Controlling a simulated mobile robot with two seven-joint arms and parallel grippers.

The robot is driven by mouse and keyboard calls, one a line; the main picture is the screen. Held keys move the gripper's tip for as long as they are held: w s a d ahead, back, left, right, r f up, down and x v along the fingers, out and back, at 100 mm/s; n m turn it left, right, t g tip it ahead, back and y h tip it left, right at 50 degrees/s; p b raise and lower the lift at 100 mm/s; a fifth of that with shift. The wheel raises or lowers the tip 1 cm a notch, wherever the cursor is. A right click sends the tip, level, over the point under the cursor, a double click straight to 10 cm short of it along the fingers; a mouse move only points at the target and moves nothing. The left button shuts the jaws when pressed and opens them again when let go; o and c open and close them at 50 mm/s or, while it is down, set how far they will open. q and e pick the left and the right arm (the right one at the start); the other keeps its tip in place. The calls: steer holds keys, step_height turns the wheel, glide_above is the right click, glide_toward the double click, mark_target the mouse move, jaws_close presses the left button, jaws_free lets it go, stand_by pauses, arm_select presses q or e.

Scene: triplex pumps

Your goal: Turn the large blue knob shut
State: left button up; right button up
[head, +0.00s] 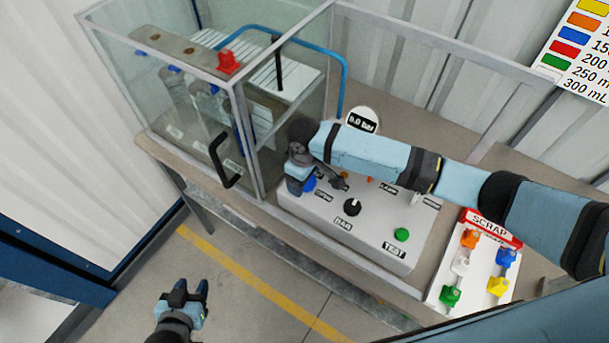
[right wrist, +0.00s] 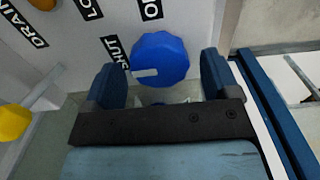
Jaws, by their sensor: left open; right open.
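The large blue knob (right wrist: 160,60) shows in the right wrist view with a white pointer aimed left, just below the SHUT label (right wrist: 115,51). My right gripper (right wrist: 161,82) is open, its two blue fingers to either side of the knob's lower part, with gaps on both sides. In the head view the right gripper (head: 297,184) is at the left end of the grey control panel (head: 380,240), and a bit of the blue knob (head: 310,183) shows beside it. My left gripper (head: 188,296) is open and empty above the floor.
A glass cabinet (head: 110,60) with a black handle (head: 220,165) stands left of the panel. The panel bears a black knob (head: 352,207) and a green TEST button (head: 401,235). A SCRAP tray (head: 435,296) with several coloured valves is at right. A display (head: 362,119) reads 0.0 bar.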

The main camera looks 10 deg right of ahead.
step_height(320, 180, up, 14)
steer(key=b, duration=0.2)
steer(key=shift+f, duration=0.2)
